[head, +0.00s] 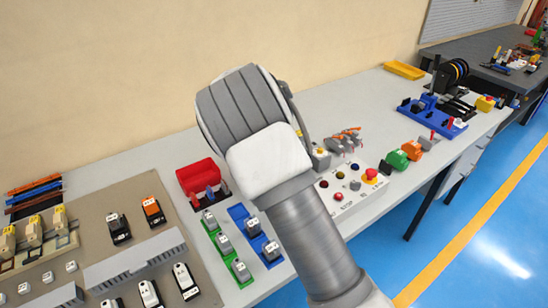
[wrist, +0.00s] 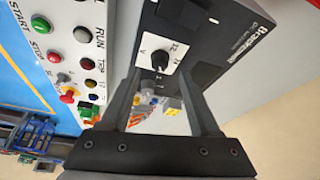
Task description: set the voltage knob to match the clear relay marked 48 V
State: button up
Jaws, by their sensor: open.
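The voltage knob (wrist: 160,58) is a small black knob on a white dial plate (wrist: 147,47) on a dark box (wrist: 225,45) in the wrist view. The dial carries a V and small numbers that look like 12 and 24; I cannot tell where the knob points. My gripper (wrist: 161,75) is open, its two black fingers either side of the knob in the picture, with nothing between them; contact is not visible. In the head view my arm hides the gripper and knob. Small relays (head: 224,243) stand in the green tray; I cannot read which is marked 48 V.
A white button panel (wrist: 85,20) with START, STOP, RUN and TRIP labels lies left of the box; it also shows in the head view (head: 351,203). A red bin (head: 199,174), blue tray (head: 238,212) and relay-covered board (head: 150,205) stand left of my arm.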

jog(key=v, duration=1.3)
jog(key=shift+p, duration=0.3)
jog(key=shift+s+r, duration=0.15)
jog(key=shift+s, duration=0.05)
jog(key=s+d+r+n+y, duration=0.2)
jog(key=s+d+r, duration=0.3)
jog(key=s+d, duration=0.25)
jog(key=s+d+r+n+y, duration=0.1)
jog(key=s+d+r, duration=0.45)
jog(key=s, duration=0.25)
jog(key=s+d+f+n+t, duration=0.1)
jog(key=s+d+n, duration=0.1)
jog(key=s, duration=0.7)
jog(key=s+d+f+n+t, duration=0.1)
jog(key=s+d+n, duration=0.1)
jog(key=s, duration=0.7)
jog(key=shift+s+d+n+p, duration=0.2)
jog(key=shift+d+n+p, duration=0.2)
jog(key=shift+n, duration=0.3)
